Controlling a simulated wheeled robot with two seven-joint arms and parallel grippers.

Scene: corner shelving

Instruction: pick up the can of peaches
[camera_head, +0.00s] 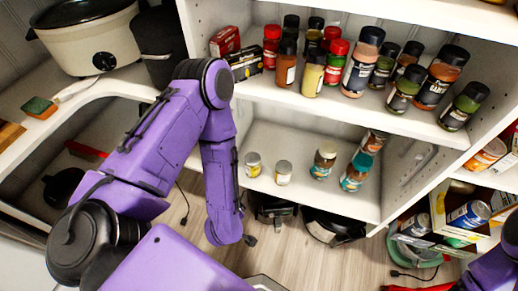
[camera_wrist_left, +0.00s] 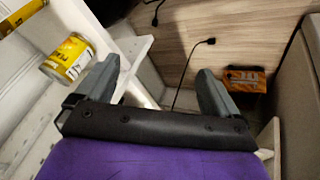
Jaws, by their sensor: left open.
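Two small cans with yellow labels stand side by side on the lower shelf in the head view, a left one (camera_head: 253,164) and a right one (camera_head: 284,172). I cannot read which is peaches. In the left wrist view a yellow-labelled can (camera_wrist_left: 69,59) with a silver end is at the left, outside the left finger, and part of another yellow item (camera_wrist_left: 18,15) is in the top left corner. My left gripper (camera_wrist_left: 156,92) is open and empty, apart from the can. In the head view my purple forearm hides it. My right gripper is out of view.
Two jars (camera_head: 323,160) (camera_head: 356,171) stand right of the cans. The upper shelf (camera_head: 330,107) holds many spice jars above them. Wooden floor and black cables lie below. An orange box (camera_wrist_left: 245,80) lies beyond my right finger in the left wrist view.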

